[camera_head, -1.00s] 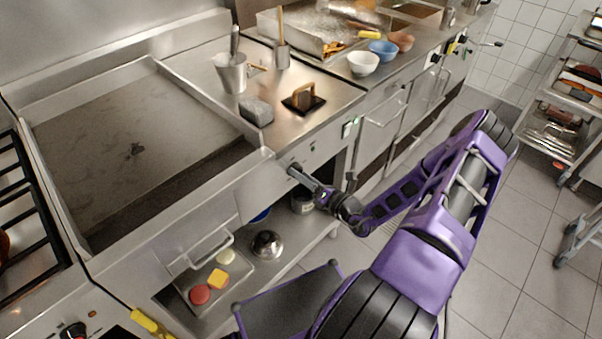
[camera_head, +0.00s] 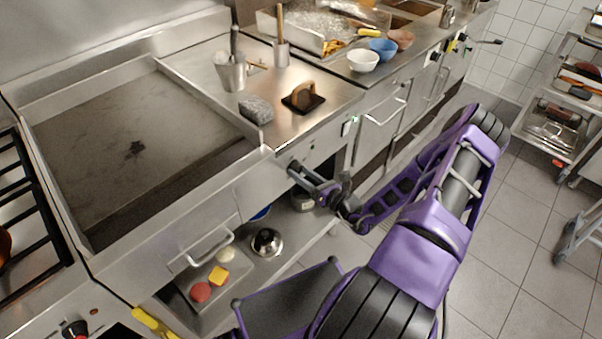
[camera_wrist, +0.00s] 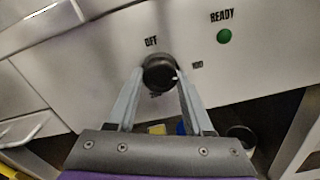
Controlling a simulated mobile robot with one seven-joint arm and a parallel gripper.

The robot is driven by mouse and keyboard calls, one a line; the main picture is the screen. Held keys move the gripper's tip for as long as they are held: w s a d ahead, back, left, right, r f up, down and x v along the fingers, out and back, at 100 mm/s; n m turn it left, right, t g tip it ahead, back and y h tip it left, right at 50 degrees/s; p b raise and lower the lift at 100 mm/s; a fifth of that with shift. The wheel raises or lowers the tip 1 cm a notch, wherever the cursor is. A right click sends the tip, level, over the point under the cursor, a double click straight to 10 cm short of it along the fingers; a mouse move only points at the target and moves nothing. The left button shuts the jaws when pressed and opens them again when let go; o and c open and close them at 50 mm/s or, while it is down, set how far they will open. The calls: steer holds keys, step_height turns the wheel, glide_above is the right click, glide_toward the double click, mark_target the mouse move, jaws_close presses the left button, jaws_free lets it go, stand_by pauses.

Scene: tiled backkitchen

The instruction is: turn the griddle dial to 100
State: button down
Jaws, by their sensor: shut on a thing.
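The griddle dial (camera_wrist: 159,73) is a round black knob on the steel front panel, in the middle of the wrist view. The word OFF stands above it and 100 to its right; a label below it is partly hidden. A small light mark shows at the knob's right edge, towards the 100. My gripper (camera_wrist: 160,82) is shut on the dial, one finger on each side. In the head view my gripper (camera_head: 304,174) meets the front panel below the griddle's right end, and hides the dial there. The griddle (camera_head: 135,148) is a wide flat plate.
A green READY light (camera_wrist: 224,36) is right of the dial. A drawer handle (camera_head: 208,250) sticks out left of my gripper. Below is a shelf with a metal lid (camera_head: 267,242) and a tray of coloured pieces.

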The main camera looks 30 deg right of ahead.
steer(key=shift+c, duration=1.5)
jaws_free()
steer(key=v, duration=1.7)
steer(key=shift+s+b, duration=0.2)
steer(key=shift+b, duration=0.1)
